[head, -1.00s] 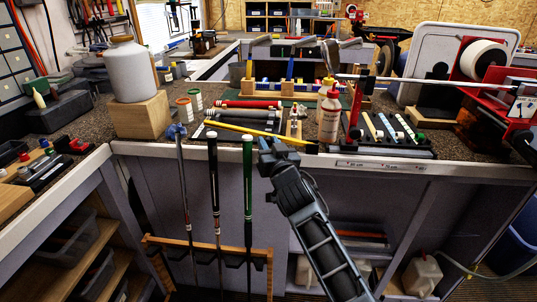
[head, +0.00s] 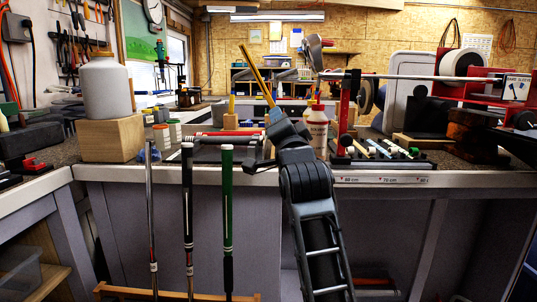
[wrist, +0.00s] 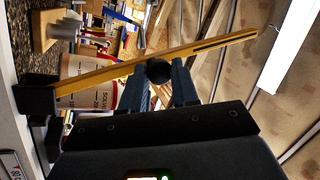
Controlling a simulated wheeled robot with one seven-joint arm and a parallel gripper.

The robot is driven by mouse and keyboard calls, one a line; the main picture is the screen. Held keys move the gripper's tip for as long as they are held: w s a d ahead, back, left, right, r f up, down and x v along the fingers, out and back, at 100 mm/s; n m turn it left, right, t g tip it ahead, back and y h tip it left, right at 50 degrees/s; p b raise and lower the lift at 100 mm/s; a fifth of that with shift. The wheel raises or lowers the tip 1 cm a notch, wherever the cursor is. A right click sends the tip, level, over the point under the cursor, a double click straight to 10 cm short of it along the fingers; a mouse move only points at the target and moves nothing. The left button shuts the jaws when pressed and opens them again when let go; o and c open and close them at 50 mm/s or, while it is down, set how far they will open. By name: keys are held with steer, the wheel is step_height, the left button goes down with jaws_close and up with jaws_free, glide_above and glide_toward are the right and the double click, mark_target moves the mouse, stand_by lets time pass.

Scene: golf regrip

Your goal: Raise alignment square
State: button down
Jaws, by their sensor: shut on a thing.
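The alignment square shows as a long yellow bar (head: 257,74) that slants up and to the left above my gripper (head: 274,116) in the head view. In the wrist view the yellow bar (wrist: 205,48) has a dark slot near its right end and a round black knob (wrist: 159,71). My gripper (wrist: 160,82) is shut at this knob, with a finger on each side. A black block (wrist: 37,103) sits at the bar's left end. My gripper is above the bench front, and my wrist hides part of the bar in the head view.
A white bottle (head: 315,128) stands just right of my gripper. A rack of grip pieces (head: 380,152) and a red-framed stand (head: 350,100) are farther right. Three clubs stand upright at the bench front, including the green one (head: 226,195). A white jug (head: 107,90) sits on a wood block at left.

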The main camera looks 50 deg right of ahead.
steer(key=shift+s+d+r+m+g+h+b, duration=0.2)
steer(key=shift+s+d+m+g+h+b, duration=0.4)
steer(key=shift+m+b, duration=0.7)
steer(key=shift+s+d+r+m+g+h+b, duration=0.2)
steer(key=shift+s+d+m+h+b, duration=0.4)
steer(key=shift+s+m+b, duration=0.5)
steer(key=shift+s+d+r+m+g+h+b, duration=0.15)
steer(key=shift+s+d+m+g+h+b, duration=0.4)
steer(key=shift+m+b, duration=0.9)
steer(key=shift+s+d+m, duration=0.1)
steer(key=shift+m, duration=0.15)
steer(key=c, duration=1.2)
jaws_free()
steer(key=shift+o, duration=0.2)
steer(key=v, duration=0.7)
steer(key=shift+s+a+f, duration=0.15)
steer(key=shift+s+a, duration=0.1)
steer(key=shift+s, duration=0.05)
